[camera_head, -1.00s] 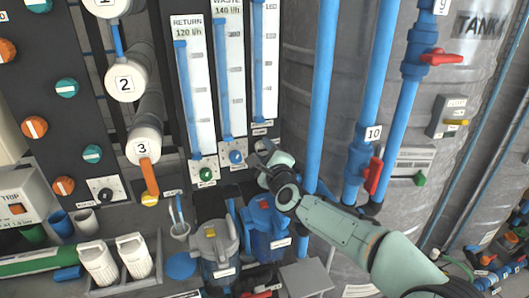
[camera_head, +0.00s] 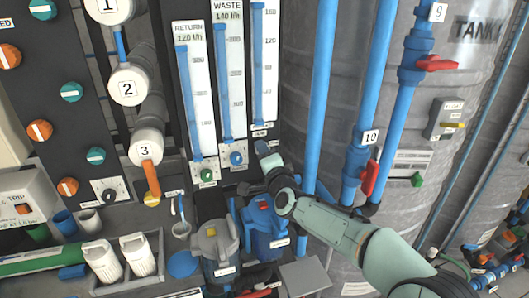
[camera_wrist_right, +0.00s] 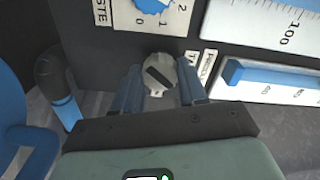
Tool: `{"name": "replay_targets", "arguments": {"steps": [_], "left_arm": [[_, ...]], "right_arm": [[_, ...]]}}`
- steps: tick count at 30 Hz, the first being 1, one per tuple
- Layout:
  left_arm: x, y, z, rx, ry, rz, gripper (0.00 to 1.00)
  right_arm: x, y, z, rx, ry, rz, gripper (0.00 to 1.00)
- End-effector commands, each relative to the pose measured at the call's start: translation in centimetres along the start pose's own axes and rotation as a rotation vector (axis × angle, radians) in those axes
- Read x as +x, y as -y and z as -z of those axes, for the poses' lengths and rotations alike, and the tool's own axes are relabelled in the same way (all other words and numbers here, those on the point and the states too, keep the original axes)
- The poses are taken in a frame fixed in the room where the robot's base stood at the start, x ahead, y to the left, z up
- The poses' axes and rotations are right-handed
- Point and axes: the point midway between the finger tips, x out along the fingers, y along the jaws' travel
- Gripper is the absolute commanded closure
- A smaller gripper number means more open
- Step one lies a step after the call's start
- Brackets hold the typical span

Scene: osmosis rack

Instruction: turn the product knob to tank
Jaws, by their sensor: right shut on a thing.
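The product knob (camera_wrist_right: 160,73) is a small round grey-white knob with a dark slanted bar across its face, in the middle of the right wrist view. My right gripper (camera_wrist_right: 159,88) has one finger on each side of the knob and is shut on it. In the head view the right gripper (camera_head: 262,148) reaches up to the panel below the rightmost flow gauge, and it hides the knob there. Small labels sit beside the knob in the wrist view, partly cut by the finger, so I cannot read its setting. My left gripper is out of view.
A blue knob (camera_head: 236,158) and a green knob (camera_head: 206,175) sit left of my gripper. Blue vertical pipes (camera_head: 322,90) stand close on the right, with a red valve handle (camera_head: 369,178).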

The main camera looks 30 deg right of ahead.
Motion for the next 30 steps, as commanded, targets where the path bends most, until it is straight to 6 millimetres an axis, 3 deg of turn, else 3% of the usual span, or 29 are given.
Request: {"name": "replay_targets", "arguments": {"steps": [18,30], "left_arm": [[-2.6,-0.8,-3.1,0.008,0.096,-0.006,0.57],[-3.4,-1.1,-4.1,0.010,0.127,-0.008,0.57]], "right_arm": [[0.0,0.0,0.2,-0.532,-0.002,0.000,0.89],[0.0,0.0,0.2,-0.687,-0.004,0.001,0.89]]}}
